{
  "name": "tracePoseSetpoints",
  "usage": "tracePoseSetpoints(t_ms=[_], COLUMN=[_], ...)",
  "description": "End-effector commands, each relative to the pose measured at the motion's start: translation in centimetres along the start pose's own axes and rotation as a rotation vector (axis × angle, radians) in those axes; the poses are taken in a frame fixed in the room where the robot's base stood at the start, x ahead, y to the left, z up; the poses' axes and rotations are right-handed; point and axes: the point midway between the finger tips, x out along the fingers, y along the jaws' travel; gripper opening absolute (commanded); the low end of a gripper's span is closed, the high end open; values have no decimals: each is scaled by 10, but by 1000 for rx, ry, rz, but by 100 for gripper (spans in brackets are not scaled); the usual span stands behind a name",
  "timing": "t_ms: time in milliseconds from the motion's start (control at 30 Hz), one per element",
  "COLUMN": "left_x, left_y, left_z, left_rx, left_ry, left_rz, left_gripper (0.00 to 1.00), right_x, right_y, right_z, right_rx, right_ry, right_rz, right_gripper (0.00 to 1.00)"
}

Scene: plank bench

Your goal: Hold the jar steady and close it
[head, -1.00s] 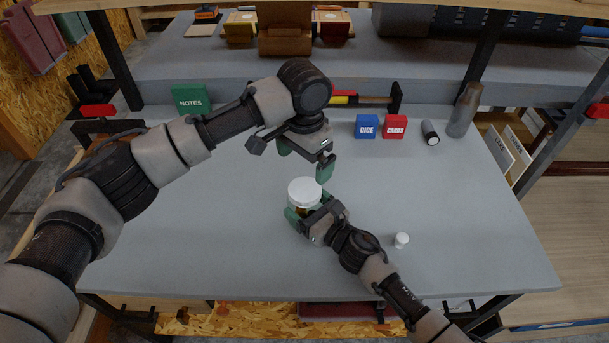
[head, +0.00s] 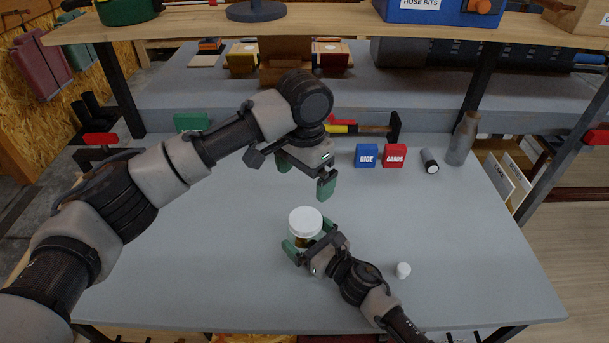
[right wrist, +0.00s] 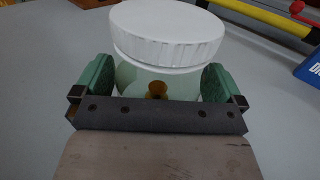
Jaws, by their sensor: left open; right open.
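The jar (head: 303,240) is clear with a white lid (head: 305,221) on top and something brown inside. It stands upright near the middle of the bench. In the right wrist view the lid (right wrist: 167,35) sits on the jar's mouth; I cannot tell if it is screwed tight. My right gripper (head: 309,237) is open, with its green fingers either side of the jar (right wrist: 157,85), below the lid, and a slight gap shows. My left gripper (head: 304,174) is open and empty, above the bench, above and behind the jar in the picture.
A blue DICE box (head: 367,155), a red CARDS box (head: 395,156), a dark cylinder (head: 429,161) and a grey bottle (head: 462,139) stand behind. A hammer (head: 375,128) lies at the back. The bench's left front is clear.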

Motion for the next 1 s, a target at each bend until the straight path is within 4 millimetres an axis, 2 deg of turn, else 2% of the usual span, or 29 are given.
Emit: tracePoseSetpoints(t_ms=[167, 400, 533, 700, 1000], left_x=[3, 12, 16, 17, 17], left_y=[0, 0, 0, 0, 0], left_z=[0, 0, 0, 0, 0], left_rx=[0, 0, 0, 0, 0], left_ry=[0, 0, 0, 0, 0], left_rz=[0, 0, 0, 0, 0], left_gripper=[100, 100, 100, 100, 100], right_x=[-25, -74, -93, -105, -106], right_y=[0, 0, 0, 0, 0], right_z=[-2, -3, -3, -1, 0], right_rx=[-2, -1, 0, 0, 0], right_ry=[3, 3, 2, 1, 1], right_rz=[0, 0, -1, 0, 0], right_gripper=[100, 100, 100, 100, 100])
